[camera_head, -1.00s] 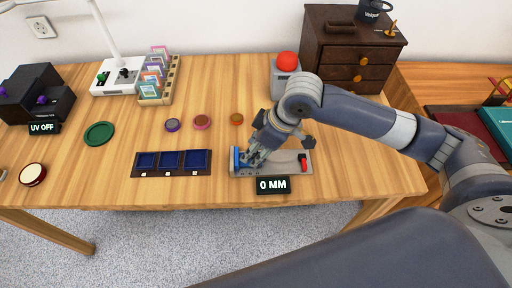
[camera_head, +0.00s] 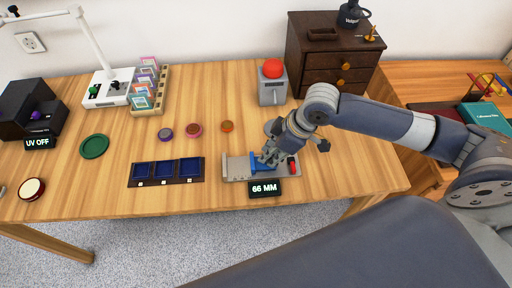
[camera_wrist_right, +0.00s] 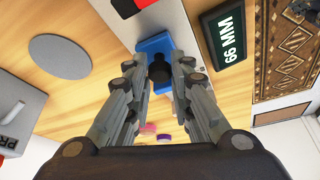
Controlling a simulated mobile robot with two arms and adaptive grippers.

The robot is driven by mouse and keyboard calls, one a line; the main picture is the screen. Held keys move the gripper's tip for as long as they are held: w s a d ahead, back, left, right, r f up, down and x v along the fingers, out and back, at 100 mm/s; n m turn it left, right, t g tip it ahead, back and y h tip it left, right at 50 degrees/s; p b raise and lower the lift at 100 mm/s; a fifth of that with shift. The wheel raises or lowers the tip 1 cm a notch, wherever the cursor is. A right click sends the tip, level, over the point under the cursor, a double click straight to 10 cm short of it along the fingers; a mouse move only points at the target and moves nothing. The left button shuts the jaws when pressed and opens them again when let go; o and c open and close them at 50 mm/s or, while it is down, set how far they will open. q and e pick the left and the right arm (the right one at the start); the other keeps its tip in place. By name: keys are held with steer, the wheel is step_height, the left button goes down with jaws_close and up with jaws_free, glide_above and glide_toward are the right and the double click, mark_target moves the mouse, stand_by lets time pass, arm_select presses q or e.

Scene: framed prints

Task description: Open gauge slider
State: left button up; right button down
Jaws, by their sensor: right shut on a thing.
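The gauge (camera_head: 236,169) is a grey bed lying near the front edge of the wooden table in the head view. Its blue slider (camera_head: 262,165) stands right of the bed's middle, with bare bed to its left. The display (camera_head: 264,189) in front reads 66 MM. A red part (camera_head: 292,166) sits at the bed's right end. My right gripper (camera_head: 269,156) is shut on the slider. In the right wrist view, the blue slider (camera_wrist_right: 154,44) shows at the fingertips (camera_wrist_right: 160,78), with a dark knob between them. My left gripper is out of view.
A blue three-compartment tray (camera_head: 167,183) lies left of the gauge. Several small discs, including an orange one (camera_head: 227,127), lie behind it. A red-button box (camera_head: 273,88) and a brown drawer cabinet (camera_head: 325,78) stand at the back. A green dish (camera_head: 94,146) lies left.

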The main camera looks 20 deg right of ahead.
steer(key=shift+s+d, duration=0.1)
steer(key=shift+d, duration=0.2)
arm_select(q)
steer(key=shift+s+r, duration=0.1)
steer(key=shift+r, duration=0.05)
arm_select(e)
steer(key=c, duration=1.4)
jaws_free()
steer(key=shift+c, duration=0.2)
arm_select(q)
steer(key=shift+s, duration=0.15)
arm_select(e)
steer(key=v, duration=1.2)
steer(key=shift+f, duration=0.1)
